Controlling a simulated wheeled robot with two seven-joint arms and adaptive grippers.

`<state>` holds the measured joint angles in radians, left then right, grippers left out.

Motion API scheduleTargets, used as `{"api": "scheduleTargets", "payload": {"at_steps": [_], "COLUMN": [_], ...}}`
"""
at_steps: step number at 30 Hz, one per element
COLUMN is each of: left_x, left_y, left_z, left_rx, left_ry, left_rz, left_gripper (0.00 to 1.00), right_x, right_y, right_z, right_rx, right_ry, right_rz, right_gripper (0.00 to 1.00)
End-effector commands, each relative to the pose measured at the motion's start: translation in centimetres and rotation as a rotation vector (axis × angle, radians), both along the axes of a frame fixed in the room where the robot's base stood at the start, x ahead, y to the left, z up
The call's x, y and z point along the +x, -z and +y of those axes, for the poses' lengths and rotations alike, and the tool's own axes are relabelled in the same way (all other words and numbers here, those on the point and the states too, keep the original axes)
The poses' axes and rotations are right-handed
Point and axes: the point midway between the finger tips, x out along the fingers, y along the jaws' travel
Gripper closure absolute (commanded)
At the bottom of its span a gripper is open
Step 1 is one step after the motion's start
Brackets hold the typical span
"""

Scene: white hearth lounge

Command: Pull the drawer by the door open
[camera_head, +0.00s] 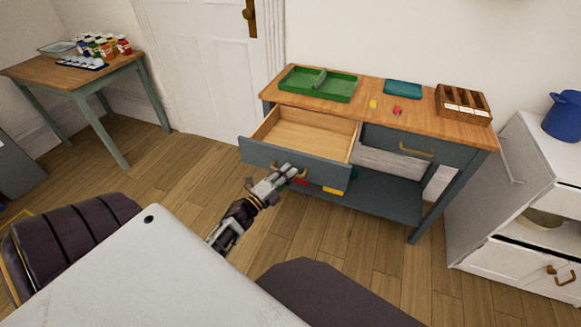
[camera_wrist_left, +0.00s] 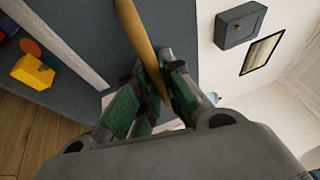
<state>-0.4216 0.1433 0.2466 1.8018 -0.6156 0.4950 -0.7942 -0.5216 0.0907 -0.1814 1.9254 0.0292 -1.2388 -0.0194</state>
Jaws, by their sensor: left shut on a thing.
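The drawer (camera_head: 297,155) on the left side of the blue-grey console table, the side by the door, is pulled well out. Its wooden inside looks empty. My left gripper (camera_head: 286,172) is at the drawer's front, shut on its brass handle. In the left wrist view the brass handle (camera_wrist_left: 137,35) runs between the green-padded fingers of the left gripper (camera_wrist_left: 160,85), against the grey drawer front. The white door (camera_head: 210,65) with a brass handle stands behind, to the left. My right gripper is not in view.
The console top (camera_head: 350,115) holds a green divided tray (camera_head: 318,84), a teal item (camera_head: 402,89), small yellow and red blocks and a wooden box (camera_head: 463,104). A second drawer (camera_head: 415,147) is shut. A white cabinet (camera_head: 515,200) stands right; a jar-laden table (camera_head: 75,75) left.

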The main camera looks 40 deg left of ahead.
Motion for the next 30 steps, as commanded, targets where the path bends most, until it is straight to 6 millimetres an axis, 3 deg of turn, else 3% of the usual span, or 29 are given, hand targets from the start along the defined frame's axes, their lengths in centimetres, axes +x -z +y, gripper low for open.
{"api": "scheduleTargets", "payload": {"at_steps": [15,16,18,30], "left_x": [-0.65,-0.66,-0.65,-0.68], "left_y": [0.26,0.27,0.28,0.12], "left_z": [-0.14,-0.14,-0.14,-0.09], "left_rx": [0.0,0.0,0.0,0.0], "left_ry": [0.001,0.001,0.001,0.0], "left_rz": [0.004,0.004,0.004,0.001], "left_gripper": [1.0,0.87,0.81,0.81], "right_x": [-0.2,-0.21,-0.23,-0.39], "right_y": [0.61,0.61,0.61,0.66], "right_z": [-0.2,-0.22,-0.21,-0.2], "right_rx": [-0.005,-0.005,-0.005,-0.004], "right_ry": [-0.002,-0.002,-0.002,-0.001], "right_rz": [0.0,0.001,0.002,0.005], "right_gripper": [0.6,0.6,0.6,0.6]}}
